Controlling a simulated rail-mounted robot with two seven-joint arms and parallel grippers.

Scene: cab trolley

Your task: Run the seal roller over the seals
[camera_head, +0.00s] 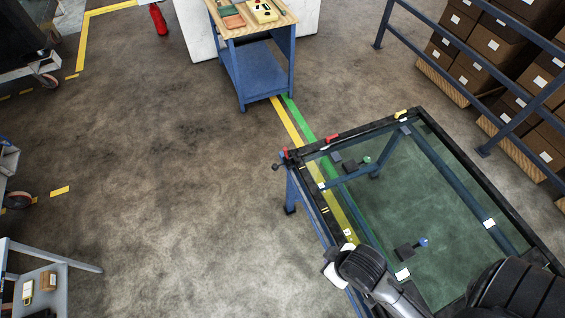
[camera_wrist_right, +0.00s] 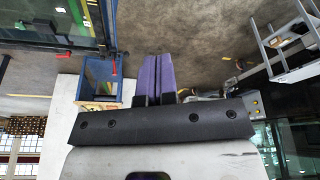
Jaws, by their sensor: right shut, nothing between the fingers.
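A glass panel (camera_head: 400,215) with a dark border lies on the blue-framed trolley (camera_head: 291,190) at the right of the head view. The dark strip (camera_head: 470,175) along its edge may be a seal. No seal roller can be made out for certain. My right arm comes in from the lower right over the trolley's near edge, with its pale wrist end by the near left side. In the right wrist view my right gripper (camera_wrist_right: 158,58) has its purple fingers together, with nothing between them. Its fingertips cannot be made out in the head view. My left gripper is not in view.
Small dark blocks with coloured knobs (camera_head: 405,252) and red and yellow pieces (camera_head: 332,138) are on the trolley top. A blue side table (camera_head: 258,72) stands beyond. Boxes (camera_head: 495,45) are behind a rail at right. A grey shelf (camera_head: 50,266) is lower left. The middle floor is clear.

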